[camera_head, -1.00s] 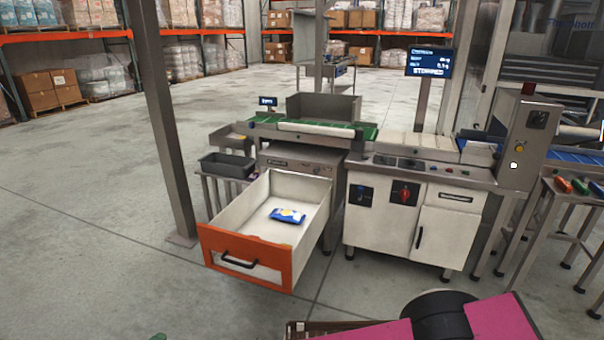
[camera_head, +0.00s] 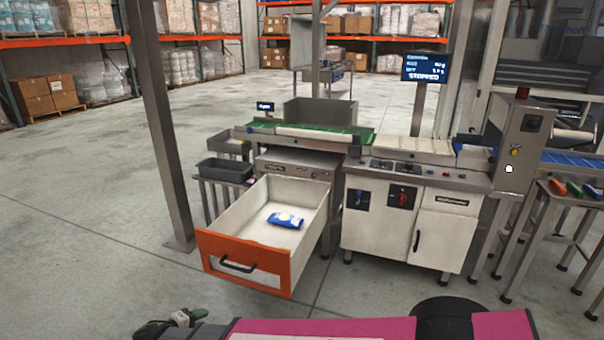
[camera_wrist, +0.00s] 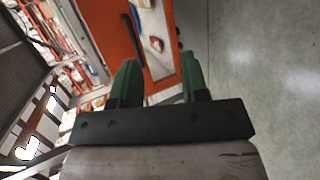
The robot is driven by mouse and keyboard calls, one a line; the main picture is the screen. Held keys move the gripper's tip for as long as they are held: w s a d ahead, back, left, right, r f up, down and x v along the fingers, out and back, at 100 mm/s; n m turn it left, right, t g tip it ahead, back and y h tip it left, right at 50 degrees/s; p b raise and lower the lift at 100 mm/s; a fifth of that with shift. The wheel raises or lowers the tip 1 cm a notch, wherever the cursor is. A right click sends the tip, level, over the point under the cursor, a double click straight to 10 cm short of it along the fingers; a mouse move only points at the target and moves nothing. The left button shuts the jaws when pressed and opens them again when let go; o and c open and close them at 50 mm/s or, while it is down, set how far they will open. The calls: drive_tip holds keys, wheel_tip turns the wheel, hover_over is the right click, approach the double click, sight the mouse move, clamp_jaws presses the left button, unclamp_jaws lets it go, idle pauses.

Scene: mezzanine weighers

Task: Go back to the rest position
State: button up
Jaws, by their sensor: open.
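My gripper shows in the wrist view (camera_wrist: 160,80) with its two green fingers apart and nothing between them. In the head view part of my gripper (camera_head: 183,318) shows at the bottom edge, left of my magenta arm. It is in front of the open drawer (camera_head: 245,262) and apart from it. The drawer has white walls and an orange front with a black handle. A blue and white packet (camera_head: 285,220) lies inside on the drawer floor. The orange front also shows in the wrist view beyond the fingers.
A weighing machine (camera_head: 415,225) with a white cabinet stands right of the drawer. A dark grey bin (camera_head: 225,170) sits on a stand behind the drawer. A steel post (camera_head: 160,130) rises at left. A side table (camera_head: 570,190) with coloured packets is at right. Floor at left is clear.

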drive_tip(key=w+d+r+m+g, duration=0.1)
drive_tip(key=w+d+m+g, duration=0.15)
drive_tip(key=w+d, duration=0.4)
drive_tip(key=w+d+m+g, duration=0.1)
drive_tip(key=w+d+g, duration=0.2)
drive_tip(key=d, duration=0.6)
drive_tip(key=w+d+r+m+g, duration=0.1)
drive_tip(key=w+d+m+g, duration=0.2)
drive_tip(key=d, duration=0.5)
drive_tip(key=w+d+r+m+y, duration=0.1)
drive_tip(key=d+r+y, duration=0.1)
drive_tip(key=d, duration=0.7)
drive_tip(key=w+d+r+m+g+y, duration=0.1)
drive_tip(key=d+m+y, duration=0.1)
drive_tip(key=d, duration=0.7)
drive_tip(key=w+d+r+m+g+y, duration=0.1)
drive_tip(key=d+r+m+y, duration=0.1)
drive_tip(key=d, duration=0.8)
drive_tip(key=shift+w+r+y, duration=0.35)
drive_tip(key=shift+y, duration=0.55)
